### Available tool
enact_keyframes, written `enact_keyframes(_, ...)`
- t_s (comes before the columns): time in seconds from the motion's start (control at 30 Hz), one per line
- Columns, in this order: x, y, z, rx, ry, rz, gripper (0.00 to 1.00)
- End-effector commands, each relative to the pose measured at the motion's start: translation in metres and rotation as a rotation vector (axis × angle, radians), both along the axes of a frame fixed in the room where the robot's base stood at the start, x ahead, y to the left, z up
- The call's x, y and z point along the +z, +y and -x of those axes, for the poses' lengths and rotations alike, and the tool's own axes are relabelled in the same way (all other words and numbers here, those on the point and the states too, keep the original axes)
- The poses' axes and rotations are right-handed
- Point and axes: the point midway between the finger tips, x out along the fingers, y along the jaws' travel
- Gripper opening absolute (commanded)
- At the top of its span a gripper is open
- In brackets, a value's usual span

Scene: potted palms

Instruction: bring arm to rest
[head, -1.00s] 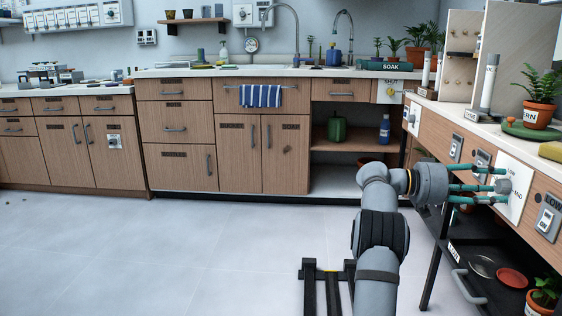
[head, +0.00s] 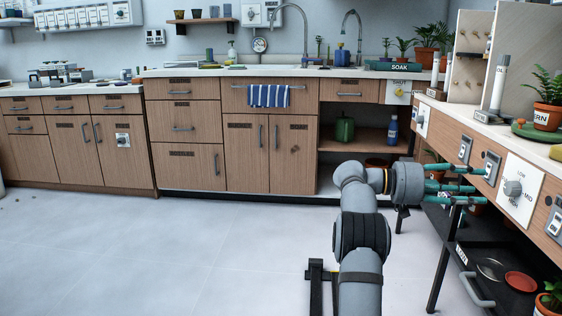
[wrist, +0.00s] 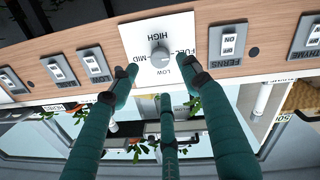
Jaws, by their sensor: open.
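My gripper (head: 474,186) is at the right in the head view, its teal fingers spread and pointing at the front of the right-hand bench. It holds nothing. A grey knob (head: 513,188) on a white panel is just beyond the fingertips, with a gap between. In the wrist view the spread fingers (wrist: 156,84) rise from below, and the knob (wrist: 159,57) sits past their tips, marked LOW and HIGH. My arm is bent, reaching to the right.
Switch plates (wrist: 229,41) flank the knob panel along the bench front. A potted fern (head: 547,98) stands on the bench top. A dark lower shelf (head: 470,262) with a red dish (head: 520,281) is below. The floor (head: 150,250) at left is clear.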

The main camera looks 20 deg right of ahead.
Motion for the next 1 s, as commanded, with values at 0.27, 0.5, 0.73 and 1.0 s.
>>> enact_keyframes(0.27, 0.001, 0.023, -0.009, -0.01, 0.001, 0.0, 0.47)
enact_keyframes(0.5, 0.0, -0.023, 0.013, -0.004, 0.001, 0.0, 0.47)
enact_keyframes(0.73, 0.0, -0.069, 0.035, -0.004, 0.001, 0.001, 0.47)
enact_keyframes(1.0, 0.008, -0.069, 0.034, 0.001, 0.489, -0.2, 0.47)
